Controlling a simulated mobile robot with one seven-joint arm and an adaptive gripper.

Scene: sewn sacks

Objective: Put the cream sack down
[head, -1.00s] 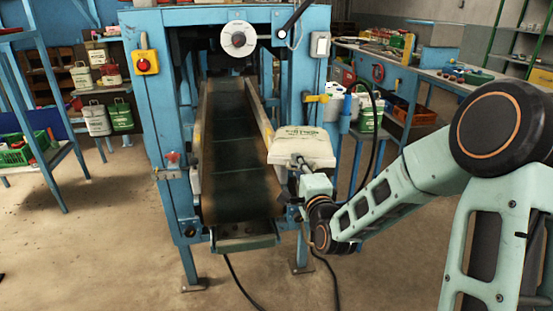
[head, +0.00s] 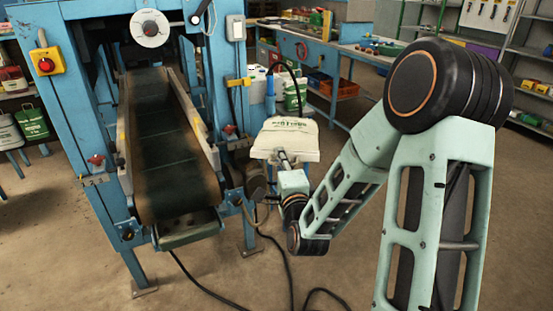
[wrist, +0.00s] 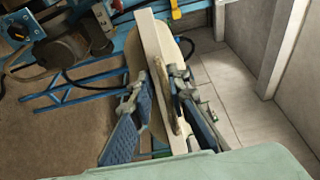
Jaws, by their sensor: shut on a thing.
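The cream sack (head: 286,138), with green print on its face, is held out at the end of my arm, to the right of the conveyor machine in the head view. My gripper (wrist: 165,100) is shut on it; in the wrist view the pale sack (wrist: 150,45) shows edge-on between the two blue-padded fingers. In the head view my gripper's fingers (head: 284,158) reach the sack's near side. The sack looks clear of the floor, and I see no surface directly touching it.
The blue sewing machine's conveyor belt (head: 165,150) is left of the sack. White and green containers (head: 295,92) stand behind it. A blue workbench (head: 330,55) runs along the back right. Black cables (head: 262,240) lie on the floor. Sacks (head: 32,122) sit at far left.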

